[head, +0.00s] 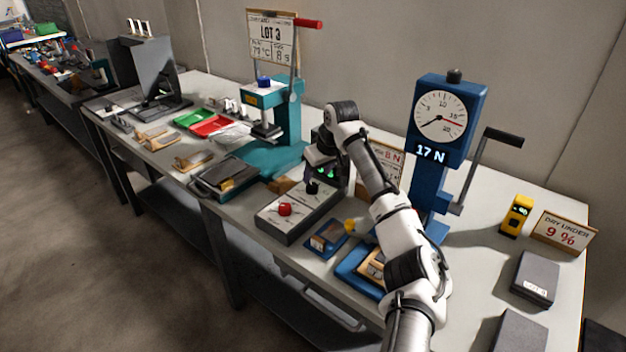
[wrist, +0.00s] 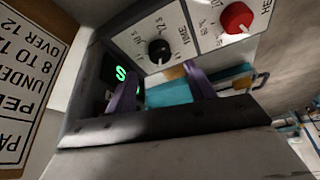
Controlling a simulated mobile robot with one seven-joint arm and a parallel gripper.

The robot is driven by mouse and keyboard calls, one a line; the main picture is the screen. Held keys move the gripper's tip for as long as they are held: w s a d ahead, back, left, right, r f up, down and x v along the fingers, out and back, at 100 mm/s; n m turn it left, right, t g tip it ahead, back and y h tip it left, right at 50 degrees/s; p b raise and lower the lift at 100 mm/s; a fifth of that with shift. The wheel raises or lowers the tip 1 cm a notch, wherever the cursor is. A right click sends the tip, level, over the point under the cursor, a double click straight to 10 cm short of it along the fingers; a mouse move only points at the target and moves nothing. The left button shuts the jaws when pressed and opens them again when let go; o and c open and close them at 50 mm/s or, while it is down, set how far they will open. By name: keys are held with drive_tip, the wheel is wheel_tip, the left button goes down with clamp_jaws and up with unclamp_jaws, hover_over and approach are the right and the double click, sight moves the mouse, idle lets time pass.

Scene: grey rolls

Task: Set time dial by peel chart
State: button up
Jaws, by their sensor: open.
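The black time dial (head: 312,188) is on the sloped panel of a grey control box (head: 283,229). In the wrist view the time dial (wrist: 160,51) sits just beyond my gripper, below printed seconds marks. My gripper (head: 318,177) hangs over the back of the panel. Its two purple fingers (wrist: 161,86) are apart, with nothing between them; the dial looks clear of both. The peel chart (wrist: 27,75) stands at the left of the wrist view, cut off, with lines such as "8 TO 1…" and "OVER 12". The blue peel tester (head: 443,115) reads 17 N.
A red knob (head: 285,209) sits beside the time dial. A green-lit display (wrist: 120,73) is partly hidden by a finger. A teal press (head: 283,125) with a "LOT 3" card (head: 270,38) stands to the left. Blue trays (head: 326,239) lie in front of the tester.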

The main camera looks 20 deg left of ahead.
sight(312, 185)
drive_tip(key=p+x, duration=0.1)
drive_tip(key=x, duration=0.5)
drive_tip(key=shift+a+r, duration=0.1)
drive_tip(key=shift+c, duration=0.4)
drive_tip(key=c, duration=0.9)
drive_tip(key=shift+m+p, duration=0.3)
drive_tip(key=m+p, duration=0.2)
drive_tip(key=shift+s+a+r+m+t+h, duration=0.1)
drive_tip(key=shift+s+m+t+h, duration=0.05)
drive_tip(key=shift+m+t+h, duration=0.25)
drive_tip(key=m+h+p, duration=0.1)
drive_tip(key=m, duration=0.1)
drive_tip(key=shift+m+t, duration=0.3)
drive_tip(key=shift+m, duration=0.1)
drive_tip(key=m+h+p, duration=0.1)
drive_tip(key=m, duration=0.1)
drive_tip(key=m+h+p, duration=0.1)
drive_tip(key=m, duration=0.2)
drive_tip(key=shift+a, duration=0.15)
drive_tip(key=shift+m+t, duration=0.3)
drive_tip(key=shift+m, duration=0.1)
